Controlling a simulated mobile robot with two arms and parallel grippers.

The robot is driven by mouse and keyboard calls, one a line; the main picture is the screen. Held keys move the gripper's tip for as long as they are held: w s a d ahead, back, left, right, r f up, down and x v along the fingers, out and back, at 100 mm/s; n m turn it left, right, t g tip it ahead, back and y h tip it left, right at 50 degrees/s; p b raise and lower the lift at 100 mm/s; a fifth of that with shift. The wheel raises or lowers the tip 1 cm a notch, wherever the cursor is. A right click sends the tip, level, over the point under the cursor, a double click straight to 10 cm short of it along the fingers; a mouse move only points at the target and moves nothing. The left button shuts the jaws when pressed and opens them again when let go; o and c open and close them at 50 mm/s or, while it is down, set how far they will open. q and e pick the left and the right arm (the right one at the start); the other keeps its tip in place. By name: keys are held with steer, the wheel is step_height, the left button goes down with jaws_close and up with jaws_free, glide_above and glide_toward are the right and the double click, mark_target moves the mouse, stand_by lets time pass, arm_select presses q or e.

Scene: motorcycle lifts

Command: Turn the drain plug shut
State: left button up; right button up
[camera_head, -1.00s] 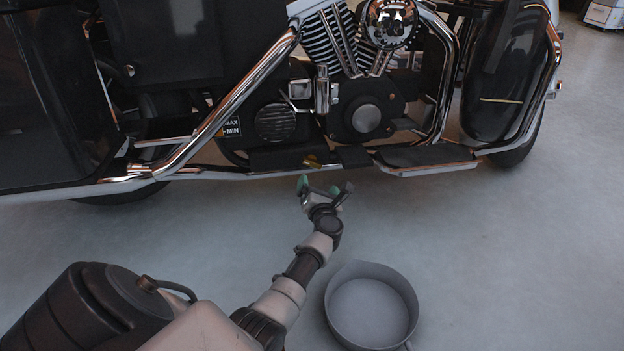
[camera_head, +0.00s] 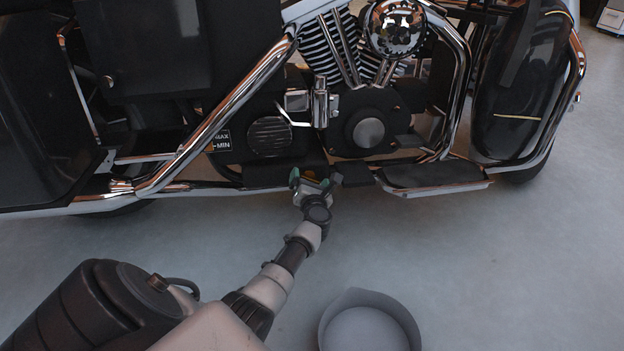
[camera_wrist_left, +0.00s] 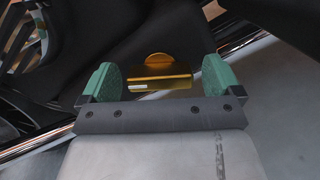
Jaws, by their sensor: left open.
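The drain plug is a gold, brass-coloured piece (camera_wrist_left: 160,75) with a flat bar and a rounded part behind it, in the left wrist view. It lies between the two green fingertips of my left gripper (camera_wrist_left: 160,80), with a gap on each side. The left gripper is open. In the head view the left gripper (camera_head: 313,178) is at the motorcycle's lower edge, below the engine, and hides the plug. The motorcycle (camera_head: 368,132) stands side-on with a chrome frame. My right gripper is not in view.
A round grey pan (camera_head: 329,318) lies on the floor below and right of my left arm, cut by the frame's lower edge. A footboard (camera_head: 432,175) sticks out right of the gripper. A chrome tube (camera_head: 225,105) slopes at the left. The floor at right is clear.

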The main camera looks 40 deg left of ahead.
arm_select(q)
steer(key=c, duration=0.9)
steer(key=shift+c, duration=0.2)
